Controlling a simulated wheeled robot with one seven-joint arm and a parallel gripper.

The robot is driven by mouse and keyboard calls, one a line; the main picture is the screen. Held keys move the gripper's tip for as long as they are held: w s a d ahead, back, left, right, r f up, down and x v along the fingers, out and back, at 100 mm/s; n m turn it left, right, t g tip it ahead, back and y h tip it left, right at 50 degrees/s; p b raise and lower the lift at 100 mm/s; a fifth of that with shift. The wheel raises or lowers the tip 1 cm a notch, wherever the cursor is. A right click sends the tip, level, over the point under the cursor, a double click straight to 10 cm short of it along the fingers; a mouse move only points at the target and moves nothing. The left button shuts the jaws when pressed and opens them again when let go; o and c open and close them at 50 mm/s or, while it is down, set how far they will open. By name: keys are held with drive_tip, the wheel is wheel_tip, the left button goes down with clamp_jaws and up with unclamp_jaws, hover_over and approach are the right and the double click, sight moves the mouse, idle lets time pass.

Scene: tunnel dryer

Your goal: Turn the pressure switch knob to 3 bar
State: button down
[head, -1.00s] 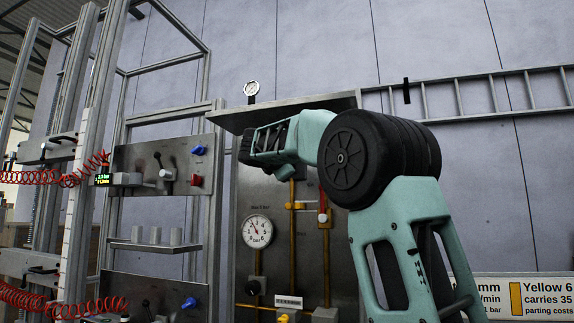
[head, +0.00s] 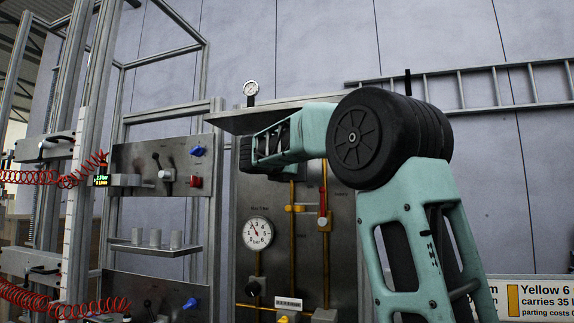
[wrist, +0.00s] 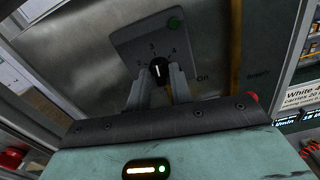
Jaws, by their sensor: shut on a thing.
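The pressure switch knob (wrist: 159,72) is black with a white pointer line, on a grey plate (wrist: 130,40) marked 2, 3 and 4. My gripper (wrist: 160,77) has its two grey fingers on either side of the knob and is shut on it in the wrist view. The white line points up in the picture, roughly toward the 3; its exact alignment is hard to tell. In the head view I cannot make out the knob or my fingers; my arm reaches toward the steel panel.
A round pressure gauge (head: 258,233) is on the steel panel (head: 275,205), left of a red-handled valve (head: 322,222) and yellow pipes. A second panel (head: 150,165) with levers stands further left, above a shelf with cups. A ladder (head: 470,85) hangs on the wall.

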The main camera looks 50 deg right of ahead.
drive_tip(key=shift+f+n, duration=0.1)
drive_tip(key=shift+n, duration=0.4)
drive_tip(key=shift+f, duration=0.1)
drive_tip(key=c, duration=1.5)
unclamp_jaws()
drive_tip(key=shift+p, duration=0.3)
drive_tip(key=shift+a, duration=0.1)
drive_tip(key=b+v, duration=0.6)
drive_tip(key=v, duration=1.1)
drive_tip(key=shift+s+a, duration=0.1)
drive_tip(key=shift+a, duration=0.05)
